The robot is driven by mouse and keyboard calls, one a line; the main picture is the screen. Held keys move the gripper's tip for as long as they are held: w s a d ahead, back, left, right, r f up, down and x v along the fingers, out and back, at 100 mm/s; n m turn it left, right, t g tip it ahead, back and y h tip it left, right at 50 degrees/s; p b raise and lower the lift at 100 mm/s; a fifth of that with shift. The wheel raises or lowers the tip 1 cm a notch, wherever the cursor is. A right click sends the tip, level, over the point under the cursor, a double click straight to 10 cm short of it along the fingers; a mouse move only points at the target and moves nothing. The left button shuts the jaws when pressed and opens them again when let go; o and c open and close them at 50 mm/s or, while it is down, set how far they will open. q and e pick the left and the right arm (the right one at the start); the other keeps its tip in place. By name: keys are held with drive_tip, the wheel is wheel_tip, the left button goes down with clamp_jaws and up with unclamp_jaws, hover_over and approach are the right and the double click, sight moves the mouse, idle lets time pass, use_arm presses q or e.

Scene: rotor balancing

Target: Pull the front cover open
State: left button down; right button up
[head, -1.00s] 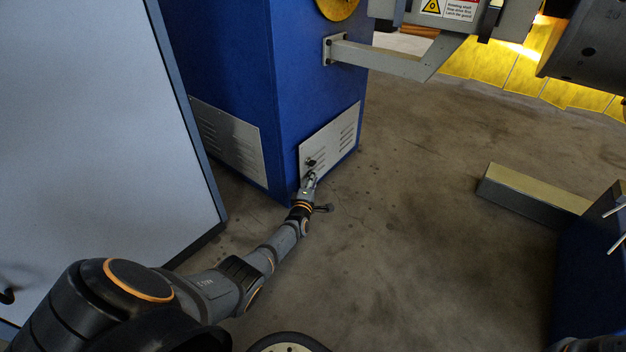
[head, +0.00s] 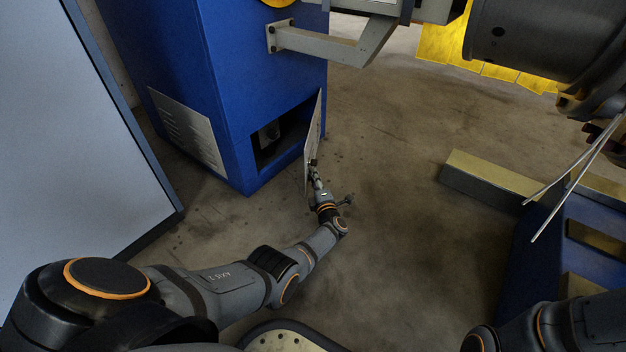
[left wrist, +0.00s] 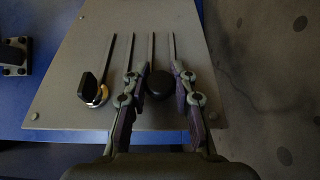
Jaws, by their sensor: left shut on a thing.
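The front cover (head: 313,130) is a thin grey panel with slots, low on the blue cabinet (head: 228,90). In the head view it is swung out, nearly edge-on, and a dark opening (head: 280,137) shows beside it. My left gripper (head: 316,174) is at the cover's lower part. In the left wrist view the cover (left wrist: 190,35) shows its slots, a round black knob (left wrist: 159,84) and a black latch (left wrist: 92,90) to its left. My left gripper (left wrist: 157,92) has its fingers on both sides of the knob, shut on it. My right gripper is not in view.
A grey bracket arm (head: 335,48) juts from the cabinet above the cover. A large light panel (head: 75,150) stands at left. A blue base (head: 545,235) with beams and thin rods (head: 575,185) is at right. Bare floor (head: 400,190) lies between.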

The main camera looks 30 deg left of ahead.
use_arm(q)
drive_tip(key=shift+d+f, duration=0.1)
drive_tip(key=shift+d, duration=0.1)
drive_tip(key=c, duration=1.1)
unclamp_jaws()
drive_tip(key=shift+a, duration=0.1)
